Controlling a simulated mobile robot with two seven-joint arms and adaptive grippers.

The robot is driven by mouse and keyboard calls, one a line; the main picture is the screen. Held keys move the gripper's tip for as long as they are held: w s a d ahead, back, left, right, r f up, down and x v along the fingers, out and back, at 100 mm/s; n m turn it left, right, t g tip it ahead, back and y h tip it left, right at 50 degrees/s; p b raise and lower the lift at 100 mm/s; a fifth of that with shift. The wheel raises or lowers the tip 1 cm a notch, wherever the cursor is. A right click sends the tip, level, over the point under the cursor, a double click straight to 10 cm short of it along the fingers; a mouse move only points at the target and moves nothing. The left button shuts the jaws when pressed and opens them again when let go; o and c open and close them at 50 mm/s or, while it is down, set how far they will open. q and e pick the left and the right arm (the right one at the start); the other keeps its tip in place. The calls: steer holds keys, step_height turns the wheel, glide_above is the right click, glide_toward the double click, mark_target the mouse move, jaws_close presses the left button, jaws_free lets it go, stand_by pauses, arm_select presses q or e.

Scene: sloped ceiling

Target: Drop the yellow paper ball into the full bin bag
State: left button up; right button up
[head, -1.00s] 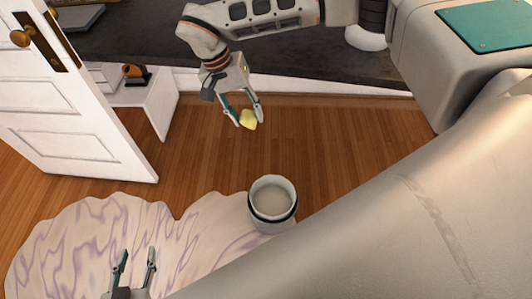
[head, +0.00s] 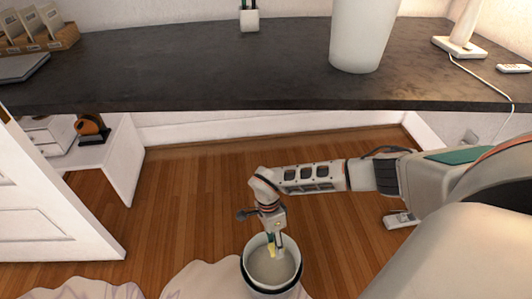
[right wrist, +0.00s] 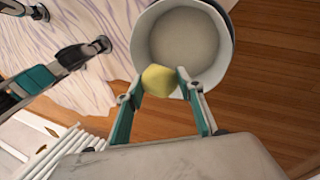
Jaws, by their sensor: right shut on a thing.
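My right gripper (head: 274,246) is shut on the yellow paper ball (right wrist: 159,80). In the right wrist view the ball sits between its teal fingertips. In the head view the gripper points down over the white bin (head: 270,288), with the ball (head: 271,251) near the mouth. The bin's round mouth and grey inside show in the right wrist view (right wrist: 140,50), and the ball overlaps its near rim there. I cannot tell whether the inside is a bag. My left gripper (right wrist: 72,28) shows only in the right wrist view, its fingertips apart and empty.
A pale, purple-veined rug (head: 200,280) lies by the bin on the wooden floor (head: 190,200). A dark counter (head: 220,75) runs behind, holding a large white vessel (head: 362,35). A white door (head: 45,225) and low white shelf (head: 120,160) stand at left.

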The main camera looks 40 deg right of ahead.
steer(key=shift+s+d+f, duration=0.1)
steer(key=shift+s+f, duration=0.15)
steer(key=shift+f, duration=0.45)
arm_select(q)
steer(key=d+b, duration=0.1)
steer(key=w+d+r+n+b, duration=0.1)
steer(key=b, duration=0.1)
steer(key=shift+d+r+t+h, duration=0.25)
steer(key=shift+r+t+h, duration=0.05)
steer(key=shift+h, duration=0.1)
arm_select(e)
step_height(320, 180, down, 5)
steer(key=shift+w+f, duration=0.1)
steer(key=shift+f, duration=0.1)
steer(key=o, duration=0.8)
